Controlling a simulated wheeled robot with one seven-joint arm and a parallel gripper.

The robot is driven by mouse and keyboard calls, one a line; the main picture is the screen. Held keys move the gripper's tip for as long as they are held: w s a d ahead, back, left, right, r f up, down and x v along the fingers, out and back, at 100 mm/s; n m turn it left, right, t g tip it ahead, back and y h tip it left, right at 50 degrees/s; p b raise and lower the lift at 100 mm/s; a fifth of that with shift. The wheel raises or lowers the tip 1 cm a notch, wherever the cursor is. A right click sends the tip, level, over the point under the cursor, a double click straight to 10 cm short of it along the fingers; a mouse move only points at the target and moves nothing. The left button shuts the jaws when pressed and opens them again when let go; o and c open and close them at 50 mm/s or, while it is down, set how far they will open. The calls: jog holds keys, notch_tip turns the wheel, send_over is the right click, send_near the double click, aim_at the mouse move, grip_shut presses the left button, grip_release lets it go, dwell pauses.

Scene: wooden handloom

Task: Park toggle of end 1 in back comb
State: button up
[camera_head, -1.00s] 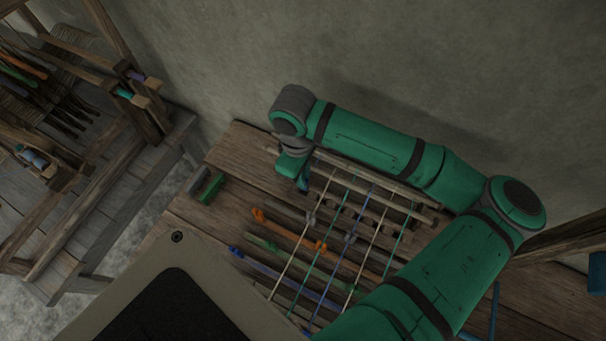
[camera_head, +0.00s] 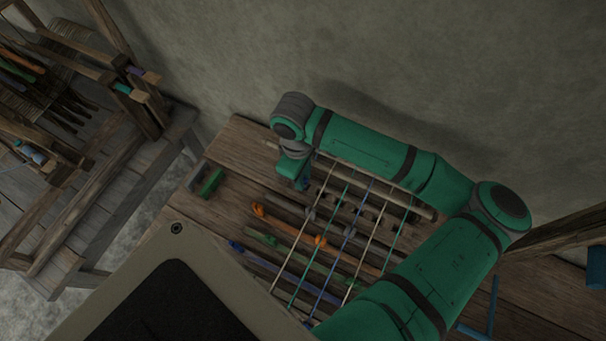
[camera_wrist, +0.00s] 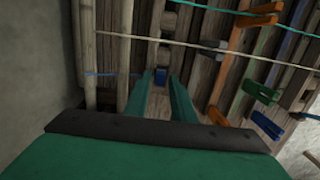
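The blue toggle of end 1 (camera_wrist: 161,76) sits between the tips of my gripper (camera_wrist: 160,82) in the wrist view. The two green fingers lie close on either side of it and appear shut on it. A thin blue cord (camera_wrist: 110,75) runs straight from the pale rod at left to the fingertips. The back comb is the slotted wooden bar (camera_wrist: 153,50) under and beyond the fingertips, with dark gaps between its teeth; I cannot tell whether the toggle is in a slot. In the head view my gripper (camera_head: 302,182) is at the loom's back left, its tips mostly hidden.
Several stretched cords (camera_head: 325,245) cross the loom to the right of my gripper. Orange (camera_wrist: 218,115), green (camera_wrist: 257,92) and blue (camera_wrist: 265,124) clips stand on the bars. The wall is close behind.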

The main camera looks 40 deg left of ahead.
jog(key=shift+o, duration=0.4)
jog(key=shift+r, duration=0.1)
notch_tip(320, 180, up, 11)
jog(key=shift+a+f, duration=0.2)
jog(key=shift+a, duration=0.15)
